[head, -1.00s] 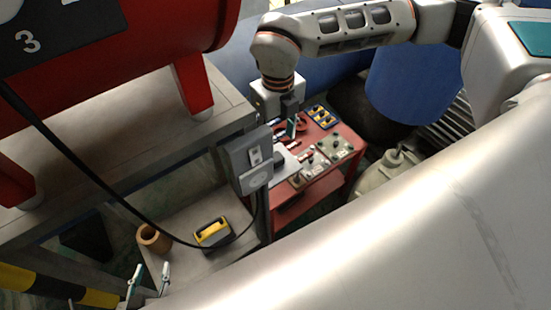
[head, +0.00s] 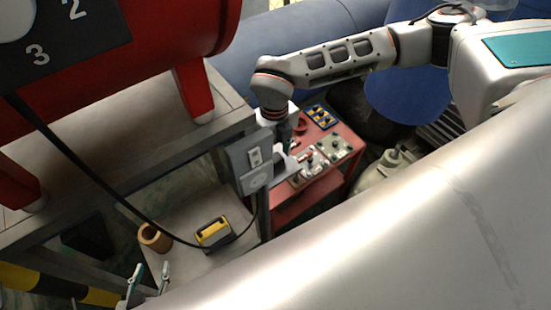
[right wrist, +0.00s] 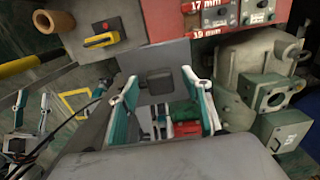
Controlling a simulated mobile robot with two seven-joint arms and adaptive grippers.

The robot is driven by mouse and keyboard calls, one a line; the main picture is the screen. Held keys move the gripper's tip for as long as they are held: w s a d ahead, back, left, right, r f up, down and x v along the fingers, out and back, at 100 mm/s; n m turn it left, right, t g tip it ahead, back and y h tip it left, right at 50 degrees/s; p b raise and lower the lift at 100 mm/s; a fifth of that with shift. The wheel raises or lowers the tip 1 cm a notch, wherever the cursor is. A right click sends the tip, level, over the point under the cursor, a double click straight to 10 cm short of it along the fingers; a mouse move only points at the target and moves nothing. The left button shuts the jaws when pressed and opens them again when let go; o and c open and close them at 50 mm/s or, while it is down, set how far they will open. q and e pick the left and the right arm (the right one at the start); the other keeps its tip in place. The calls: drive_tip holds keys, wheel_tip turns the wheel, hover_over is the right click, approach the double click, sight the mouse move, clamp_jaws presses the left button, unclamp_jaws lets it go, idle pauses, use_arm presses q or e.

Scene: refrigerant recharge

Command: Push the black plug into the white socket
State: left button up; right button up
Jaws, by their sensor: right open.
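The grey socket panel (head: 250,160) stands at the shelf's corner post in the head view, with a white socket (head: 255,156) and a paler plate with a round face below it. A black cable (head: 110,190) sags across to this panel; I cannot make out the black plug for certain. My right gripper (head: 287,145) is just behind the panel, partly hidden by it. In the right wrist view its teal fingers (right wrist: 160,88) are apart, with a grey plate and a dark rounded block (right wrist: 158,83) beyond and between them. My left gripper (head: 150,272) is low at the left, fingers apart.
A yellow and black device (head: 214,233) and a brown ring (head: 154,238) rest on the lower shelf (head: 185,215). A red tank (head: 160,40) fills the upper left. A large pale pipe crosses the front.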

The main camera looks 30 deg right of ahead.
drive_tip(key=c, duration=1.1)
drive_tip(key=shift+r, duration=0.1)
drive_tip(key=shift+c, duration=0.2)
use_arm(q)
drive_tip(key=shift+f+b, duration=0.75)
use_arm(e)
wheel_tip(320, 180, up, 20)
